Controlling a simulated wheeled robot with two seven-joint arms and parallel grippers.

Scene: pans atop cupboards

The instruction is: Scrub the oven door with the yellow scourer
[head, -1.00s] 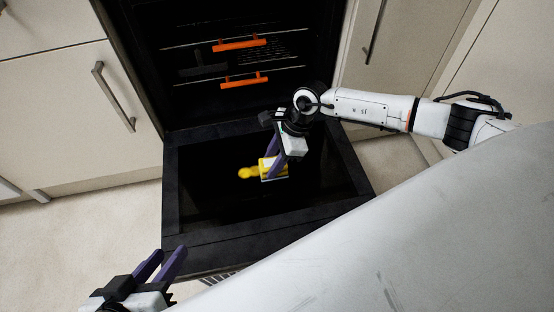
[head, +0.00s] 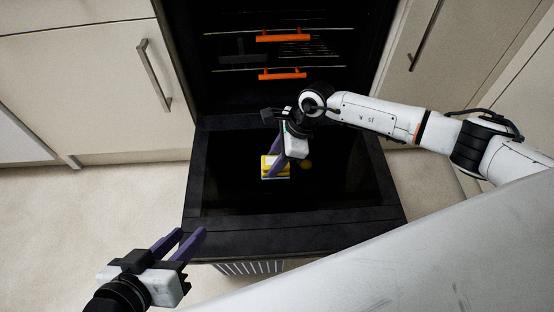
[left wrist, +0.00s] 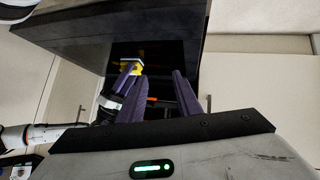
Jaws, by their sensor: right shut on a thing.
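The oven door (head: 300,222) is folded down flat in front of the open oven, with a dark glass inner face. The yellow scourer (head: 272,168) is at the glass, left of the middle, with a pale lower edge. My right gripper (head: 279,172) is shut on the scourer from above; whether the scourer touches the glass is hard to tell. The scourer also shows in the left wrist view (left wrist: 131,68), with the right gripper beside it. My left gripper (head: 186,243) is open and empty, in front of the door's left corner.
Inside the oven are racks with orange handles (head: 283,74). Light cupboards with metal handles (head: 154,75) flank the oven on both sides. The pale floor (head: 90,205) left of the door is clear. A small yellowish spot (head: 306,164) shows on the glass, right of the gripper.

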